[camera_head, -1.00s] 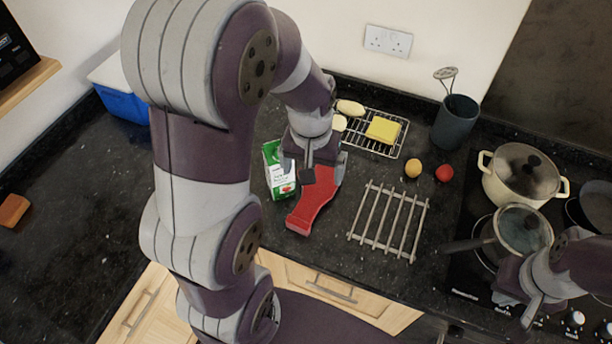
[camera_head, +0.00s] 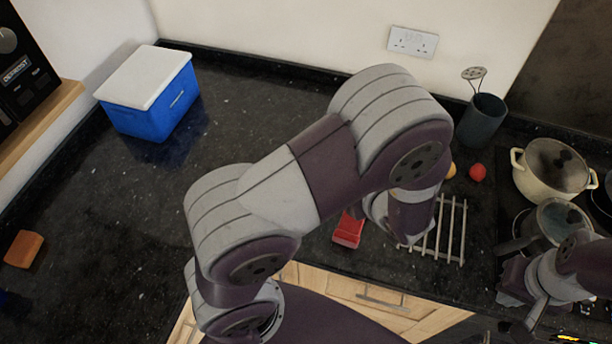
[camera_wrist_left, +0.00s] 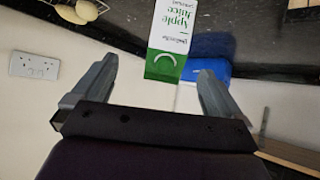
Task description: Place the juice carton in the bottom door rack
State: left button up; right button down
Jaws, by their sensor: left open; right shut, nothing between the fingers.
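The juice carton (camera_wrist_left: 172,38), white and green with "Apple Juice" on it, shows upside down in the left wrist view. It is beyond the gap between the fingertips of my left gripper (camera_wrist_left: 155,82), which is open and empty. In the head view my own left arm hides the carton and the left gripper. My right gripper (camera_head: 533,315) is shut and empty at the lower right, by the hob. The bottom door rack is in neither view.
A blue box (camera_head: 150,108) with a white lid stands at the back left. A red object (camera_head: 348,230) and a metal rack (camera_head: 452,232) are partly behind my left arm. A cream pot (camera_head: 540,185) and a pan (camera_head: 562,222) stand right. The left counter is mostly clear.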

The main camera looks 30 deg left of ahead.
pick_arm(q)
jog(key=shift+y, duration=0.6)
jog(key=p+x, duration=0.1)
jog(key=x, duration=0.3)
jog(key=p+x, duration=0.1)
jog(key=x, duration=0.2)
jog(key=a+p+x, duration=0.1)
jog(key=x, duration=0.3)
jog(key=shift+s+a+r, duration=0.2)
jog(key=shift+a, duration=0.05)
jog(key=shift+w+f, duration=0.25)
pick_arm(e)
jog(key=r, duration=0.1)
jog(key=d, duration=0.1)
jog(key=r, duration=0.1)
jog(key=shift+w+d+r, duration=0.25)
jog(key=shift+r, duration=0.05)
pick_arm(q)
jog(key=shift+s+a, duration=0.1)
jog(key=c, duration=0.9)
grip_shut()
jog(key=shift+r, duration=0.1)
pick_arm(e)
jog(key=shift+a, duration=0.1)
